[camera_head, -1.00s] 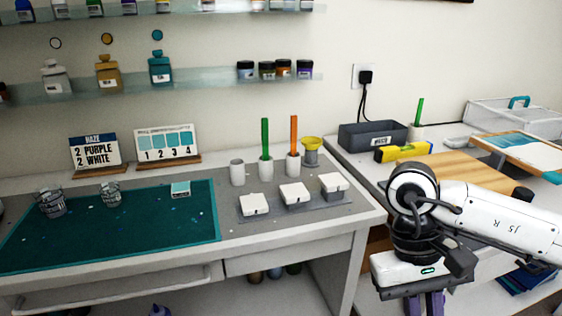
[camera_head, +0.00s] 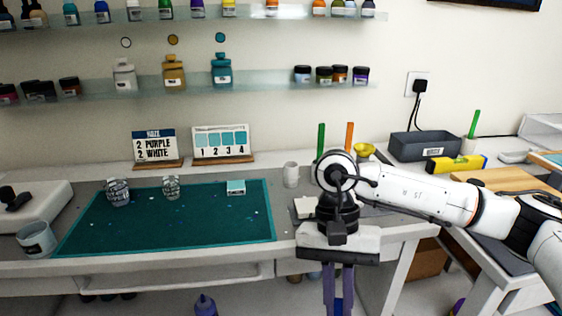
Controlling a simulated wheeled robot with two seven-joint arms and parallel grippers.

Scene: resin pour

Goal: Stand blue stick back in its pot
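My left gripper is out of view.
A teal mat (camera_head: 170,226) covers the middle of the worktop, with two clear cups (camera_head: 118,192) at its back. A larger cup (camera_head: 36,238) stands at the left. A yellow funnel (camera_head: 364,150) and a grey bin (camera_head: 420,146) are at the back right.

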